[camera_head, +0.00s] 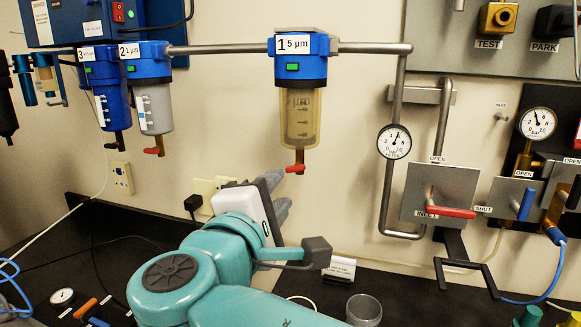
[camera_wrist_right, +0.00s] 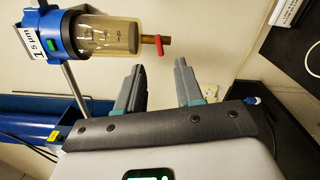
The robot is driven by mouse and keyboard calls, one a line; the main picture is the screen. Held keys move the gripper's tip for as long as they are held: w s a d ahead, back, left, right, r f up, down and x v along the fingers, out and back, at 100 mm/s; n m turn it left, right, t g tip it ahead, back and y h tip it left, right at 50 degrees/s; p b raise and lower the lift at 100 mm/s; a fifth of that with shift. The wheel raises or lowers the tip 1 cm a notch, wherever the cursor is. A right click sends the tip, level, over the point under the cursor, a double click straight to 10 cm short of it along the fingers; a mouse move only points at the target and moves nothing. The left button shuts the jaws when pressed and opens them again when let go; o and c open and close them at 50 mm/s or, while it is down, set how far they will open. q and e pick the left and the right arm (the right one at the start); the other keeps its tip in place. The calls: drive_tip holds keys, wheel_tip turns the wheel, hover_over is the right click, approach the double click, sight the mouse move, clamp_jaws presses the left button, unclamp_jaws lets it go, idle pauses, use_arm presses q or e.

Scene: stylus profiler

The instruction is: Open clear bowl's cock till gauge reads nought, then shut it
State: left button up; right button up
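The clear bowl (camera_head: 300,118) is amber and hangs under the blue head of the filter marked 1, 5 µm; it also shows in the right wrist view (camera_wrist_right: 108,35). Its brass cock (camera_head: 300,157) at the bottom has a red lever (camera_head: 294,169) lying sideways, pointing left; the lever shows in the wrist view (camera_wrist_right: 159,45). The gauge (camera_head: 394,141) on the pipe to the right has its needle pointing up and slightly right, not at nought. My right gripper (camera_head: 277,197) is open and empty, below and left of the cock, apart from it; its spread fingers show in the wrist view (camera_wrist_right: 160,88). My left gripper is not in view.
The inlet valve's red handle (camera_head: 452,212) points right, towards SHUT. Filters 2 (camera_head: 155,105) and 3 (camera_head: 108,100) hang at the left. Another gauge (camera_head: 538,123) is at the far right. A glass cup (camera_head: 363,310) stands on the dark bench. The wall around the cock is clear.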

sight(294, 170)
drive_tip(key=p+x, duration=0.2)
drive_tip(key=x, duration=0.5)
drive_tip(key=shift+w, duration=0.3)
clamp_jaws()
